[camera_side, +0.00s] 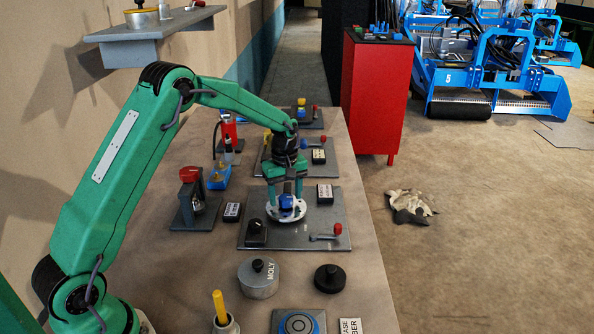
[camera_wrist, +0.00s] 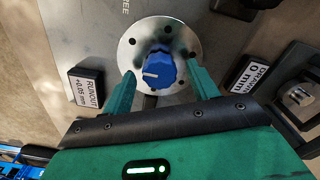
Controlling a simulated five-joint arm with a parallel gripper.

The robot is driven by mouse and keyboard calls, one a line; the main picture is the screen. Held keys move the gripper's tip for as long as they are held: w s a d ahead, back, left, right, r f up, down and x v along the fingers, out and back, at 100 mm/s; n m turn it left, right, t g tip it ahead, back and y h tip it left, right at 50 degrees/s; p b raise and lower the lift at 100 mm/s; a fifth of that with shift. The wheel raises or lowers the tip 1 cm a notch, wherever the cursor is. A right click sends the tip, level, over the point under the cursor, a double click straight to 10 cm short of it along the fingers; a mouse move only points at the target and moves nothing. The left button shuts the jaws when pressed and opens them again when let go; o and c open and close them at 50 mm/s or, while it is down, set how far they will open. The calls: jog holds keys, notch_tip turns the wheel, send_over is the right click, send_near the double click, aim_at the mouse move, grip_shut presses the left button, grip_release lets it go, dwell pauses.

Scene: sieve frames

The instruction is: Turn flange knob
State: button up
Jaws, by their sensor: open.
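The blue flange knob (camera_side: 287,201) sits on a round silver flange on a grey plate (camera_side: 325,210) in the middle of the bench. In the wrist view the knob (camera_wrist: 160,72) has a white pointer line facing left, and the flange (camera_wrist: 133,44) around it shows dark holes. My gripper (camera_side: 286,192) is directly over the flange, pointing down. In the wrist view my gripper (camera_wrist: 161,74) is open, with one green finger on each side of the knob and a visible gap to it on both sides. The fingertips reach the flange's near edge in that view.
On the same plate are a black knob (camera_side: 256,231) and a red-tipped lever (camera_side: 337,229). A runout display (camera_wrist: 87,91) stands left of the flange in the wrist view. A MOLY weight (camera_side: 258,279) and a black disc (camera_side: 330,278) stand nearer. A red cabinet (camera_side: 376,95) stands beyond.

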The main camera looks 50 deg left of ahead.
jog(key=c, duration=1)
jog(key=shift+m, duration=0.5)
jog(key=m, duration=0.3)
jog(key=shift+m, duration=0.3)
jog(key=m, duration=0.5)
jog(key=shift+m, duration=0.3)
jog(key=m, duration=0.7)
jog(key=shift+d+r, duration=0.1)
jog(key=m, duration=0.6)
jog(key=shift+m, duration=0.4)
